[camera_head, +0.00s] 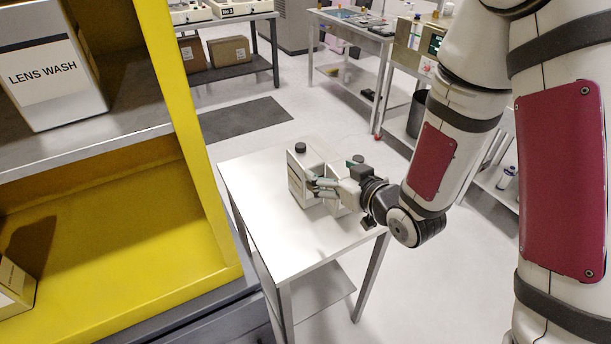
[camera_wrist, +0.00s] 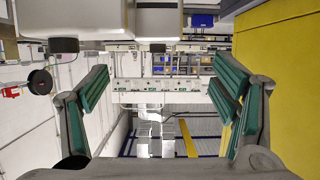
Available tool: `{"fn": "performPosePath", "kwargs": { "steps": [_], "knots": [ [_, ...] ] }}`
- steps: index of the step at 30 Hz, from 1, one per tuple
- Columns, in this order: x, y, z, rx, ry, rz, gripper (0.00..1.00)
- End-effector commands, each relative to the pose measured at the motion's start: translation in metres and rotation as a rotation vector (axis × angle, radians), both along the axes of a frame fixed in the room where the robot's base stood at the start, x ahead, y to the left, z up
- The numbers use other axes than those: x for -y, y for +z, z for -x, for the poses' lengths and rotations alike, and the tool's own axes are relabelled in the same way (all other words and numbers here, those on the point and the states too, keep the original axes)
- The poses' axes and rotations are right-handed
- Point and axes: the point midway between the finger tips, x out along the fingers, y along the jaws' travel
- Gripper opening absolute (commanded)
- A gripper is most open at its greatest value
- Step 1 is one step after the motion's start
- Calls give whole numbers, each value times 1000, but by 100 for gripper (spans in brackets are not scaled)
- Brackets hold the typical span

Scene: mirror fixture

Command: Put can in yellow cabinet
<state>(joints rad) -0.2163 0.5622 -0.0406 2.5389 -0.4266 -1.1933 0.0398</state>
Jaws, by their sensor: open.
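Two white cans with dark caps stand close together on a small white table (camera_head: 255,190). The left can (camera_head: 297,184) shows most clearly in the head view; the other is partly hidden by my gripper. My gripper (camera_head: 328,182) is over the table beside the cans, its fingers overlapping them in the picture; I cannot tell if they touch. The wrist view is upside down: one can (camera_wrist: 158,20) hangs at the top centre, the other (camera_wrist: 62,17) to its left. My fingers (camera_wrist: 161,68) are spread with nothing between them. The yellow cabinet (camera_head: 205,140) stands left of the table.
A box marked LENS WASH (camera_head: 50,80) stands on the cabinet's upper shelf (camera_head: 130,115). Another box (camera_head: 15,287) lies at the left of the yellow lower compartment (camera_head: 110,250), whose right part is clear. Cardboard boxes (camera_head: 230,50) and benches stand behind.

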Motion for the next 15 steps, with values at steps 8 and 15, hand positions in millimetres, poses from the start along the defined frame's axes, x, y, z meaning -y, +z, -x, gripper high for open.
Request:
{"fn": "performPosePath", "kwargs": {
  "steps": [8,15],
  "knots": [
    [-12,-10,-22,3,1,0,80],
    [-17,-12,-29,3,1,1,80]
  ]
}}
